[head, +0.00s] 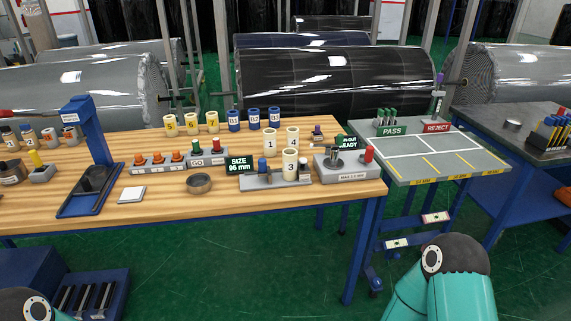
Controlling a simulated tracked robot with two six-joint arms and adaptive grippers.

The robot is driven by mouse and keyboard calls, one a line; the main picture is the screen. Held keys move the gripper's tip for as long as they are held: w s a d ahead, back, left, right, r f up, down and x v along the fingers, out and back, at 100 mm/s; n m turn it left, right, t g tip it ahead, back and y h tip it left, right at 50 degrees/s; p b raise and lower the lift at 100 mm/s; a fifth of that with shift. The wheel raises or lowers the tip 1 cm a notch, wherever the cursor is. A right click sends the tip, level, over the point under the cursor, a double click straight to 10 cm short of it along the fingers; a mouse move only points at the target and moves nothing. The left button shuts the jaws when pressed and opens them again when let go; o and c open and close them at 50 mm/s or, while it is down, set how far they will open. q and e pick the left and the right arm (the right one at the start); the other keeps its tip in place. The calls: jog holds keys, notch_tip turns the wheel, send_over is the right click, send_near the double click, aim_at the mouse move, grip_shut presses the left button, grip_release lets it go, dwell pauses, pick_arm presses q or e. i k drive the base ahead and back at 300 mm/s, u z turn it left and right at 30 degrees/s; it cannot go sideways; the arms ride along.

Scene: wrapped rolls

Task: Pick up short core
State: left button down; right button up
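Cream cores stand upright on the wooden bench: core 1 (270,143), core 4 (292,138) and core 3 (290,165) are grouped near the gauge block. Core 3 looks set on the grey block (262,181) beside a blue peg. Several more cream cores (191,123) stand in a back row. Blue numbered cores (253,119) stand to their right. I cannot tell which core is the short one. Neither gripper is in view; only teal links of my arms show at the bottom edge.
A sign reading SIZE 96 mm (240,165) stands mid-bench. Right of it is a grey MAX block (340,172) with red and green knobs. A blue stand (88,140) rises at left. A grey table (403,167) with PASS and REJECT signs stands right, its marked top mostly clear.

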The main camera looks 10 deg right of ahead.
aim_at(289, 155)
jog(key=i, duration=0.9)
